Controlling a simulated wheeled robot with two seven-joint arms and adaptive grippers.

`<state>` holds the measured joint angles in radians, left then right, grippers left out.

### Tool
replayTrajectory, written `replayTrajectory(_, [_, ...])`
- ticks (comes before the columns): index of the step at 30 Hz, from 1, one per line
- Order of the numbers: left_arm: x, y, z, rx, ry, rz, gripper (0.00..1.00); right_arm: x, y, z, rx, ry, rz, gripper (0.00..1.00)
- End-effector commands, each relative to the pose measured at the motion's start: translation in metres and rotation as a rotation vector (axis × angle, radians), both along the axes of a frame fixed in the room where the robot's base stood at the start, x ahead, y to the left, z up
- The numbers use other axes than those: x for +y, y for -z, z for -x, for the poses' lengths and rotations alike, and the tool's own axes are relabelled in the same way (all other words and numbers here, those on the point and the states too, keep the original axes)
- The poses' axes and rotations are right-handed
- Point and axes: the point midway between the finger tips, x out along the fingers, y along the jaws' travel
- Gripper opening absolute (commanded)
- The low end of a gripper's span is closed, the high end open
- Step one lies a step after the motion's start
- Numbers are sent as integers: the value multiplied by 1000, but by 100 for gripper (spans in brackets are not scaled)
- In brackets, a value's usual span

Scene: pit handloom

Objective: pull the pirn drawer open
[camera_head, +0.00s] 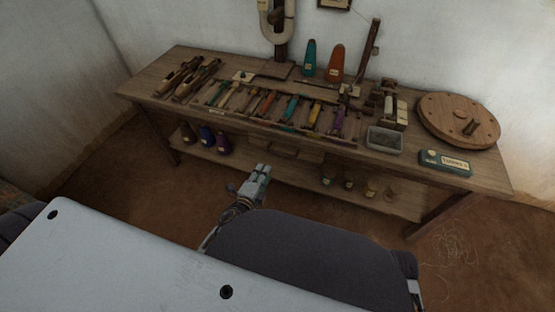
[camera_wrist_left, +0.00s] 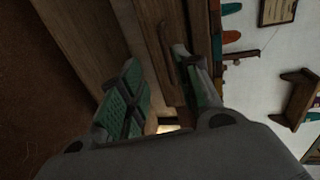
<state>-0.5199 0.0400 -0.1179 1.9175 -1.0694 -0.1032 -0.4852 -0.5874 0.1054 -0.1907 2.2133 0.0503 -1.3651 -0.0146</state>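The pirn drawer (camera_head: 300,153) is a wooden front under the middle of the bench top and looks closed. Its bar-like handle (camera_head: 283,153) shows at the front. My left gripper (camera_head: 262,169) is in front of the bench, below and a little left of the drawer. In the left wrist view my left gripper (camera_wrist_left: 165,85) is open, its green-padded fingers apart with nothing held. The drawer handle (camera_wrist_left: 166,50) appears beyond and between the fingertips; contact cannot be told. My right gripper is not in view.
The wooden bench (camera_head: 155,85) carries a rack of coloured pirns, a grey tray (camera_head: 384,139), a round wooden disc (camera_head: 450,110) and a teal box (camera_head: 445,162). The lower shelf (camera_head: 315,180) holds cones and small jars. The floor in front is clear.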

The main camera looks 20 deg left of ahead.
Motion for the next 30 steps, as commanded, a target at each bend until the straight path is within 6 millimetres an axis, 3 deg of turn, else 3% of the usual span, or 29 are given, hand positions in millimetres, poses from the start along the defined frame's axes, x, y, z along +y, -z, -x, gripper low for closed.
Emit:
replayTrajectory(20, [0,-6,-4,-19,4,-19,33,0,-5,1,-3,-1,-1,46])
replayTrajectory(30, [0,-3,-22,-20,4,-21,33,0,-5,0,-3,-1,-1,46])
